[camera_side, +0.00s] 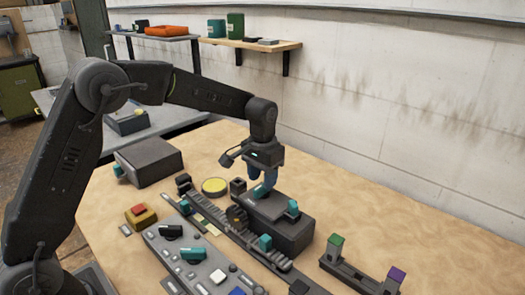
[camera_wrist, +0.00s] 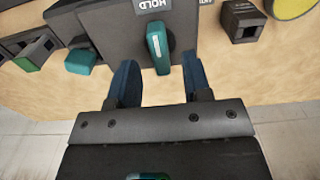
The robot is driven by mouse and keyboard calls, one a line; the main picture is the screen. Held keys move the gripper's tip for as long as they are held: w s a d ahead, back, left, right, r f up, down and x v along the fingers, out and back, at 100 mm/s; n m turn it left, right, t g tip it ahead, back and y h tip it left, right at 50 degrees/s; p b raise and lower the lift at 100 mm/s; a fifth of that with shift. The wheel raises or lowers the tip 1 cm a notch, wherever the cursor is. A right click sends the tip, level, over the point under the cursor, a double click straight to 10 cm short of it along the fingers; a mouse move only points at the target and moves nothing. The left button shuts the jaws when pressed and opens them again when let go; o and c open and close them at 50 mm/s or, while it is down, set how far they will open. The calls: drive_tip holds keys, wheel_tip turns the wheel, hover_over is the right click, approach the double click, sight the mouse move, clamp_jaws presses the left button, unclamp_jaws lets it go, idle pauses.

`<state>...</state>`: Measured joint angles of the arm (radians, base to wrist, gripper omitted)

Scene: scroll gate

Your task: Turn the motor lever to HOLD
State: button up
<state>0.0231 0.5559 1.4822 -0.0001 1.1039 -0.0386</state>
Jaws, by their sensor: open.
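The motor lever (camera_wrist: 158,48) is a teal handle on a dark box (camera_wrist: 105,25), beside a white HOLD label (camera_wrist: 152,5) that reads upside down in the wrist view. My gripper (camera_wrist: 160,72) is open, with one blue finger on each side of the lever's near end in that view. I cannot tell whether either finger touches it. In the side view my gripper (camera_side: 268,184) points down over the dark box (camera_side: 285,234). There the fingers largely hide the lever.
Another teal part (camera_side: 293,208) sits at the box's right end in the side view. A toothed rack (camera_side: 225,225) runs beside the box, with a grey control panel (camera_side: 195,262) in front. A yellow disc (camera_side: 214,186) lies behind. Bare tabletop (camera_side: 400,225) is free at right.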

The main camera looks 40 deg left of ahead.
wheel_tip(320, 180, up, 11)
idle(0.3)
drive_tip(key=s+r+t, duration=0.2)
drive_tip(key=s+r, duration=0.2)
drive_tip(key=s, duration=0.4)
drive_tip(key=s+f+t, duration=0.1)
drive_tip(key=s+f, duration=0.1)
drive_tip(key=s, duration=0.8)
drive_tip(key=s+a+f+t, duration=0.1)
drive_tip(key=s+f+t, duration=0.1)
drive_tip(key=s, duration=0.8)
drive_tip(key=shift+s+f+t, duration=0.2)
drive_tip(key=shift+s+t, duration=0.1)
drive_tip(key=shift+s, duration=0.05)
